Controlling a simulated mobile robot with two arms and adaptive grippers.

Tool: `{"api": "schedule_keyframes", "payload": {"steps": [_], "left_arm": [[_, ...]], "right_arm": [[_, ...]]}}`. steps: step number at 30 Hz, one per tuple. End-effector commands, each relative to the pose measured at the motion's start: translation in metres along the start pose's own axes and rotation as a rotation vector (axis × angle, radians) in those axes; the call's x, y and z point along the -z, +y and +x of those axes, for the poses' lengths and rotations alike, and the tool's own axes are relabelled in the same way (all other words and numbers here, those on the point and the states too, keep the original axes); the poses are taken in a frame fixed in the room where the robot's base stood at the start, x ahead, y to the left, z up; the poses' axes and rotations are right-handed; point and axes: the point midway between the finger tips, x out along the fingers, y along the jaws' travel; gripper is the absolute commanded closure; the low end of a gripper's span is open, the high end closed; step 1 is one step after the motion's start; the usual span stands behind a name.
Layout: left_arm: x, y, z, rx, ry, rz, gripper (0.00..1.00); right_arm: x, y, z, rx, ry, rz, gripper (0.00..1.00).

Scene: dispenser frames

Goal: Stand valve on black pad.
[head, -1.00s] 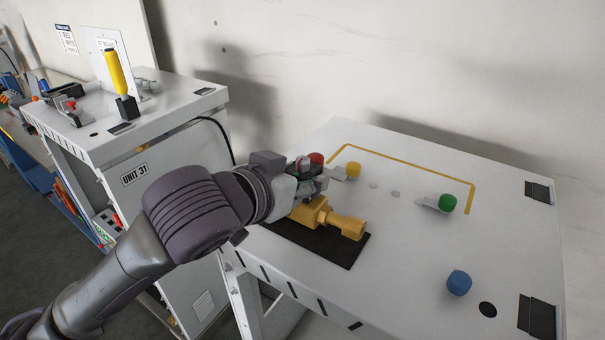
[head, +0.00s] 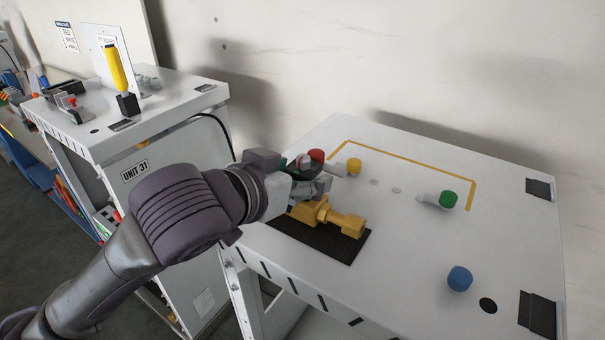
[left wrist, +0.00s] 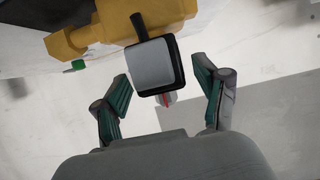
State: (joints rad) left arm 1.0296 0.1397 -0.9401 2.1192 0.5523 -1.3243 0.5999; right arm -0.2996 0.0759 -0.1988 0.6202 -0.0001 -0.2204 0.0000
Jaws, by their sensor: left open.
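The yellow valve (head: 345,223) rests on the black pad (head: 340,248) on the white table, with its narrower end pointing right. My left gripper (head: 321,186) is just above and behind its left part, hiding some of the valve. In the left wrist view the yellow valve body (left wrist: 85,32) is at the top, with a black stem and a grey, black-rimmed square part (left wrist: 153,65). My open left gripper (left wrist: 160,70) has a green-padded finger on each side of that square part, with gaps visible. My right gripper is not in view.
A blue knob (head: 459,280) is at front right. The table between them is clear. A unit with a yellow handle (head: 115,68) stands left.

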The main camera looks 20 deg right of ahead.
Motion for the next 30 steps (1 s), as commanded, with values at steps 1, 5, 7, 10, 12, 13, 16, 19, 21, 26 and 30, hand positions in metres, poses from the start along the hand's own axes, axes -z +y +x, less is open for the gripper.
{"api": "schedule_keyframes", "payload": {"steps": [1, 5, 7, 10, 12, 13, 16, 19, 21, 26, 30], "left_arm": [[-0.001, 0.0, -0.009, 0.0, 0.004, 0.002, 0.28], [-0.001, 0.0, -0.038, 0.001, 0.006, 0.005, 0.28], [-0.002, 0.0, -0.053, 0.003, 0.004, 0.005, 0.28], [-0.001, 0.0, -0.074, 0.001, 0.005, 0.005, 0.28], [-0.001, 0.0, -0.086, 0.002, 0.004, 0.004, 0.28], [-0.001, -0.001, -0.09, 0.003, 0.003, 0.003, 0.28], [-0.001, 0.0, -0.1, 0.001, 0.002, 0.003, 0.28], [-0.001, 0.0, -0.106, 0.001, 0.0, 0.003, 0.28], [-0.001, 0.0, -0.107, 0.001, 0.0, 0.003, 0.28], [-0.001, 0.0, -0.107, 0.001, 0.0, 0.002, 0.28], [-0.001, 0.0, -0.107, 0.001, 0.0, 0.002, 0.28]], "right_arm": [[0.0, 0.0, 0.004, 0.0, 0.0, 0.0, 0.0], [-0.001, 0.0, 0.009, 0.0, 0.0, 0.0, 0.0], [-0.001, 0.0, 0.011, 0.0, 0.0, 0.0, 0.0], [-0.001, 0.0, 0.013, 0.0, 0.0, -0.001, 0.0], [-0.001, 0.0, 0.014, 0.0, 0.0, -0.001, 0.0], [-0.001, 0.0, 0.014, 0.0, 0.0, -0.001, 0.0], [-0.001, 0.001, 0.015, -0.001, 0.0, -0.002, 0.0], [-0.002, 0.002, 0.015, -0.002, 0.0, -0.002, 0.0], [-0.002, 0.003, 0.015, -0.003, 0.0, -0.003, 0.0], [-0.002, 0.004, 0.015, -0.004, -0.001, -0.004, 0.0], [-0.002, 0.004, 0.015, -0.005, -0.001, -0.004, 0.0]]}}
